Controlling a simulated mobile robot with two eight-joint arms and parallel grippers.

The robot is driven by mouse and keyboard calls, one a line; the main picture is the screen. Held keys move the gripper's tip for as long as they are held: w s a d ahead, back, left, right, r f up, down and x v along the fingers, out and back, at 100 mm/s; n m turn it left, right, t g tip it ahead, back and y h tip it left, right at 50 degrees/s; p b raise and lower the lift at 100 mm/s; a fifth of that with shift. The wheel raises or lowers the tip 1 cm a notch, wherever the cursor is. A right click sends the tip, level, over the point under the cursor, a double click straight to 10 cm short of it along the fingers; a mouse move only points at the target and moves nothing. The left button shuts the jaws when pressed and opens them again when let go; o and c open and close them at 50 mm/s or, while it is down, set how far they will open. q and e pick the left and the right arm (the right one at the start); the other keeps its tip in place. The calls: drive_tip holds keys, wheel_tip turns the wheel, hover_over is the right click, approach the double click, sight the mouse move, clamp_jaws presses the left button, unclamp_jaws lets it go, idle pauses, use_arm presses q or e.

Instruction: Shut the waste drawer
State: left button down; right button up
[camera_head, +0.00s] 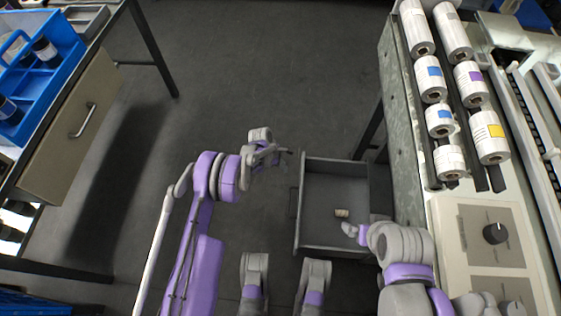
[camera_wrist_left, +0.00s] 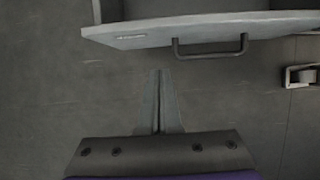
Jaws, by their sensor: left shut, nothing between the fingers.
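The waste drawer (camera_head: 335,236) stands pulled out from under the right bench, its front facing left. It looks grey and mostly empty, with a small tan cylinder (camera_head: 342,213) inside. Its front panel (camera_wrist_left: 140,36) and dark bar handle (camera_wrist_left: 210,50) cross the top of the left wrist view. My left gripper (camera_head: 287,152) is shut and empty, near the far end of the drawer front. In the left wrist view its fingertips (camera_wrist_left: 158,73) point at the front, left of the handle, apparently without touching. My right gripper (camera_head: 350,230) is over the drawer's near right part; its jaws are unclear.
The right bench (camera_head: 397,130) carries several labelled rolls (camera_head: 431,78) and a control panel with a black knob (camera_head: 496,233). The floor between the benches is clear.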

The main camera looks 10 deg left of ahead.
use_arm(q)
drive_tip(key=d, duration=0.1)
drive_tip(key=d+f, duration=0.1)
drive_tip(key=d, duration=0.1)
drive_tip(key=d+f, duration=0.1)
drive_tip(key=d, duration=0.1)
drive_tip(key=shift+f+b, duration=0.1)
drive_tip(key=shift+b, duration=0.2)
